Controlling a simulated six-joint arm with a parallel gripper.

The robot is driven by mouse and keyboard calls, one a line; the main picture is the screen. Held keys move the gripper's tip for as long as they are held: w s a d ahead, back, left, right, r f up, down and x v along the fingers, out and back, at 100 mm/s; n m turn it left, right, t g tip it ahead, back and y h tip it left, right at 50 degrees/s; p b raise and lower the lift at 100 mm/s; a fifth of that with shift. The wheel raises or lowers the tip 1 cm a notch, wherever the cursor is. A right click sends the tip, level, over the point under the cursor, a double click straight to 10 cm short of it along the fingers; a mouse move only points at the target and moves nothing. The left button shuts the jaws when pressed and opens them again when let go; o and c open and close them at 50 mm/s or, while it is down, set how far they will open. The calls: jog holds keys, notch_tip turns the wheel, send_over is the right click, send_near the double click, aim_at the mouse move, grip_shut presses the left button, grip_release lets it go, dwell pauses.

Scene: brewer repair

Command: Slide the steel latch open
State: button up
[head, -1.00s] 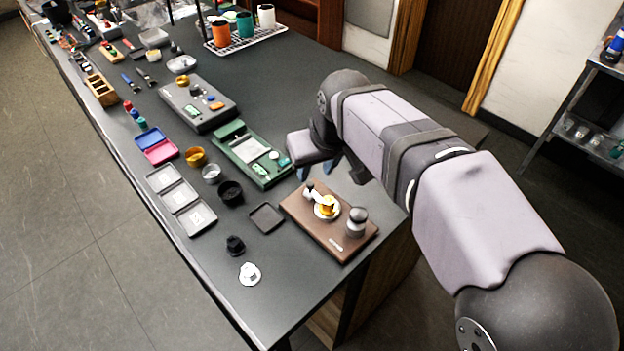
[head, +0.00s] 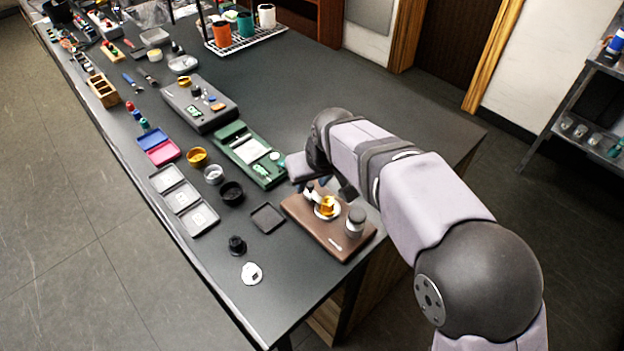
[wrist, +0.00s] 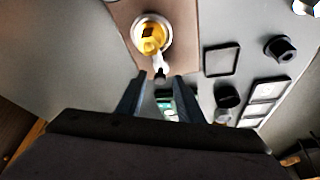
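The brown board (head: 315,234) sits near the table's right front corner. On it is a round pale ring with a gold part (head: 327,206), also seen in the wrist view (wrist: 152,38). A short pale metal lever (wrist: 160,61) with a dark end, likely the steel latch, runs from the ring toward my gripper (wrist: 158,82). In the head view the lever is partly hidden beside my gripper (head: 335,188). My gripper is open above the board's far edge. Its two fingers stand apart on either side of the line of the lever's dark end, and I see nothing held.
A grey-topped cylinder (head: 356,220) stands on the board's right side. A black square tray (head: 268,218), a black cup (head: 231,192) and a green case (head: 246,158) lie to the left.

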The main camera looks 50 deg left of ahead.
grip_shut()
jog(key=shift+a+r+p, duration=0.25)
jog(key=shift+a+p, duration=0.4)
jog(key=shift+a, duration=0.05)
jog(key=shift+a+f, duration=0.1)
jog(key=shift+a, duration=0.4)
jog(key=shift+c, duration=0.3)
grip_release()
jog(key=shift+a, duration=0.1)
jog(key=shift+o, duration=0.3)
jog(key=shift+f, duration=0.1)
